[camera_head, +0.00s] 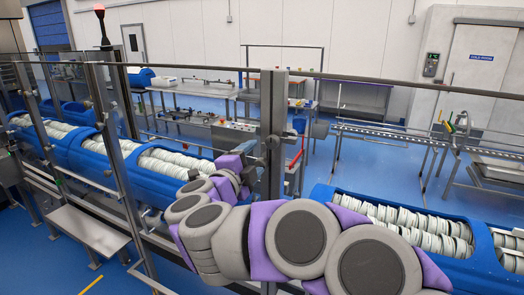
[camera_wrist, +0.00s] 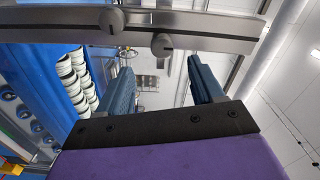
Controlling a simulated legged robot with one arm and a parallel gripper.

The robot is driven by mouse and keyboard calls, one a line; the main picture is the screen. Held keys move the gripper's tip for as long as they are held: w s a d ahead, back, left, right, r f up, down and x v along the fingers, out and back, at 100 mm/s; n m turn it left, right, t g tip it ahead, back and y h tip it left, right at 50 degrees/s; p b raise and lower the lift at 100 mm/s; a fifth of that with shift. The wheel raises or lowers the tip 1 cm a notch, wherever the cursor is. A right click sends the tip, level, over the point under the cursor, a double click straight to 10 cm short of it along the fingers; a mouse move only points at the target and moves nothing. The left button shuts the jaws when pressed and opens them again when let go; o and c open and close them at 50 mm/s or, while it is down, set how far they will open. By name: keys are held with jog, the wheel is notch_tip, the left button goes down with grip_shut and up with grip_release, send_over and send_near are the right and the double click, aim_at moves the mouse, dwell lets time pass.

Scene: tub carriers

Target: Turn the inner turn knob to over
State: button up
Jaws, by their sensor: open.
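Two round grey turn knobs sit on a metal bar across the top of the wrist view: a left knob (camera_wrist: 112,20) and a right knob (camera_wrist: 162,45). Each has a dark mark on its face. I cannot tell from labels which is the inner one. My gripper (camera_wrist: 158,66) is open, its two blue-grey fingers apart with nothing between them. The right knob shows above the gap between the fingertips, apart from them.
A metal guard frame with a post (camera_head: 273,120) and top rail stands close to my arm. Blue tub carriers (camera_head: 82,152) filled with white rolls lie behind it at left, and another carrier (camera_head: 484,240) is at right.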

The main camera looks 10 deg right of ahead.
jog(key=v, duration=0.6)
jog(key=shift+s+a, duration=0.25)
